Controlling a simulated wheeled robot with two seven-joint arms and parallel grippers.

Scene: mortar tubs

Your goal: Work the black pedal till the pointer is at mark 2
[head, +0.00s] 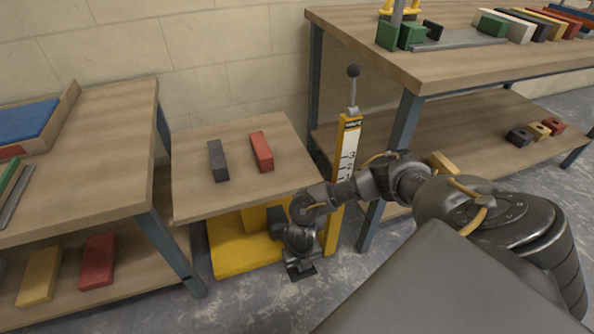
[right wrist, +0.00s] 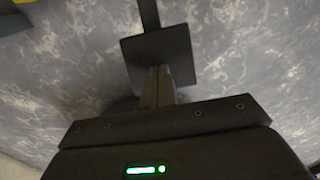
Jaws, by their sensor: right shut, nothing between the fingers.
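The black pedal (head: 302,271) is low over the floor in front of the yellow base (head: 229,250) of the small wooden-topped table (head: 205,198). In the right wrist view its square plate (right wrist: 150,48) lies at the end of a black bar. My right gripper (head: 299,258) points down at the pedal. Its shut, empty fingers (right wrist: 158,78) overlap the plate's near edge; I cannot tell if they touch. The yellow post has a white scale (head: 348,148) with marks 3 and 2 visible; my arm hides the lower part. I cannot make out the pointer. My left gripper is not in view.
A dark brick (head: 218,161) and a red brick (head: 262,152) lie on the small table. A workbench (head: 110,135) stands left, another (head: 450,62) right. A rod with a black knob (head: 353,71) rises above the post. Bare floor surrounds the pedal's front.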

